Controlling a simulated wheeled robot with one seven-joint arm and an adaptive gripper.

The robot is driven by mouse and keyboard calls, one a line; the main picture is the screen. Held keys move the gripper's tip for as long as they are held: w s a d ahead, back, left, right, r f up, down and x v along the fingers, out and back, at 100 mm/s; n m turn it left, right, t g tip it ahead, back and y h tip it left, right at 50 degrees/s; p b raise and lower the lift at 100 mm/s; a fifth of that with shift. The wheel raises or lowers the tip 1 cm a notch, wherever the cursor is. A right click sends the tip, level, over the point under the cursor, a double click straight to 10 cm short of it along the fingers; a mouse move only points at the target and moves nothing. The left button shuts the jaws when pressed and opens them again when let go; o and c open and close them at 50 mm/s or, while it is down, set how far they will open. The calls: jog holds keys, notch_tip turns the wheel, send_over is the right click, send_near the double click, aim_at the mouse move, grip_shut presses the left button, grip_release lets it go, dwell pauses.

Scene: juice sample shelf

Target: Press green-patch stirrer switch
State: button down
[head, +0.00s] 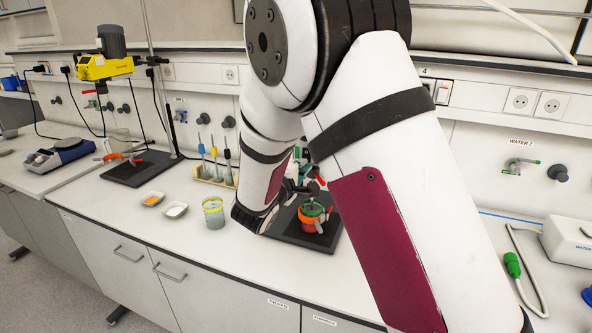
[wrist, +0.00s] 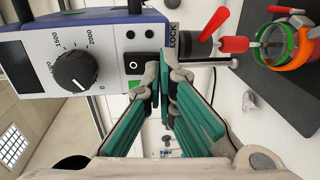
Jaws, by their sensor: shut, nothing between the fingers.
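The stirrer housing (wrist: 60,62), grey with a blue edge, fills the upper left of the wrist view. It has a black speed dial (wrist: 75,70) and a black rocker switch (wrist: 137,63) with a white mark. My gripper (wrist: 164,72), with green fingers, is shut and empty. Its tips appear just beside the switch; I cannot tell if they touch it. In the head view my arm hides the housing and most of the gripper. A vessel with a green rim and orange-red clamp (head: 311,216) stands on the stirrer's black base (head: 325,240).
A second stirrer (head: 105,66), yellow with a grey motor, stands on the left above its own black base (head: 140,168). A yellow-rimmed beaker (head: 213,213), small white trays (head: 174,210) and a pipette rack (head: 214,172) stand on the bench. A red-handled clamp (wrist: 213,40) is near the housing.

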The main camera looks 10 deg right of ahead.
jog(key=shift+w+d+f, duration=0.1)
jog(key=shift+w+d, duration=0.05)
jog(key=shift+w, duration=0.05)
dwell(0.3)
